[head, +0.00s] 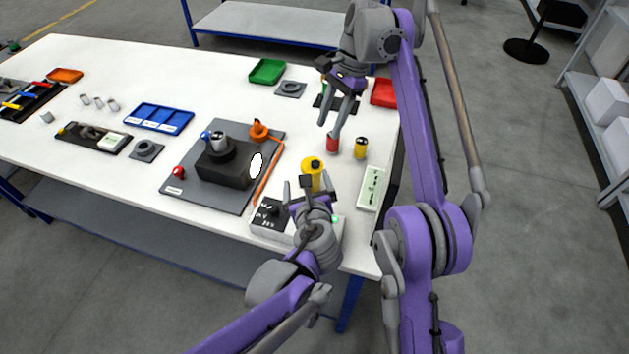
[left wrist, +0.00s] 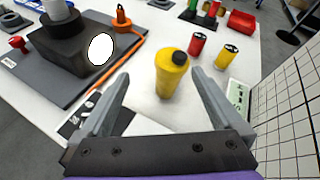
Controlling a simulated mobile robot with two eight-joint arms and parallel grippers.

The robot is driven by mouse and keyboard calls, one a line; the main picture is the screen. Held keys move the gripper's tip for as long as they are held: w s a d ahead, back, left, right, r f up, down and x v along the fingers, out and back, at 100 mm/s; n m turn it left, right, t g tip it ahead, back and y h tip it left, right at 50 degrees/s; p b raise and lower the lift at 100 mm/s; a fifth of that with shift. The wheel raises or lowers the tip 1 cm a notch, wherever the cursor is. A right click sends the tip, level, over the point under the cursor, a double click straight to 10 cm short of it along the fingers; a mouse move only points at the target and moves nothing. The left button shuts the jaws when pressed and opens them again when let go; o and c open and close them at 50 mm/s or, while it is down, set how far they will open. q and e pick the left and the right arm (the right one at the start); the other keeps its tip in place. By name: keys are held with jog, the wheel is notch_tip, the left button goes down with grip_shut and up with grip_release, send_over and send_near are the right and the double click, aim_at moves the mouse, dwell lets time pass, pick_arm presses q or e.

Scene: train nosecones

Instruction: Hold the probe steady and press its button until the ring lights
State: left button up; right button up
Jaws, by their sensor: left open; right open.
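The yellow upright body with a black button-like top, which I take as the probe (head: 313,168), stands on the white table near its front right. It also shows in the left wrist view (left wrist: 172,78). No lit ring shows on it. My left gripper (head: 307,182) is open just in front of the probe; in the left wrist view its fingers (left wrist: 158,80) spread to either side, with the probe ahead and between them. I cannot tell whether they touch. My right gripper (head: 329,128) is open, pointing down just above a red cylinder (head: 332,145), behind the probe.
A black-topped yellow cylinder (head: 361,148) stands right of the red one. A grey mat (head: 185,190) left of the probe bears a dark block (head: 222,172) and an orange cable (head: 268,180). A control box (head: 268,215) lies by my left gripper, a pale green card (head: 370,188) to the right.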

aim_at(311, 162)
pick_arm(q)
jog(key=m, duration=0.1)
jog(key=d, duration=0.1)
jog(key=m, duration=0.1)
jog(key=shift+w+d+f+m, duration=0.25)
jog(key=shift+w+d+m, duration=0.05)
jog(key=shift+w+d, duration=0.1)
jog(key=x, duration=1)
jog(key=shift+w+d+f, duration=0.1)
jog(key=shift+w+f, duration=0.05)
jog(key=shift+w, duration=0.15)
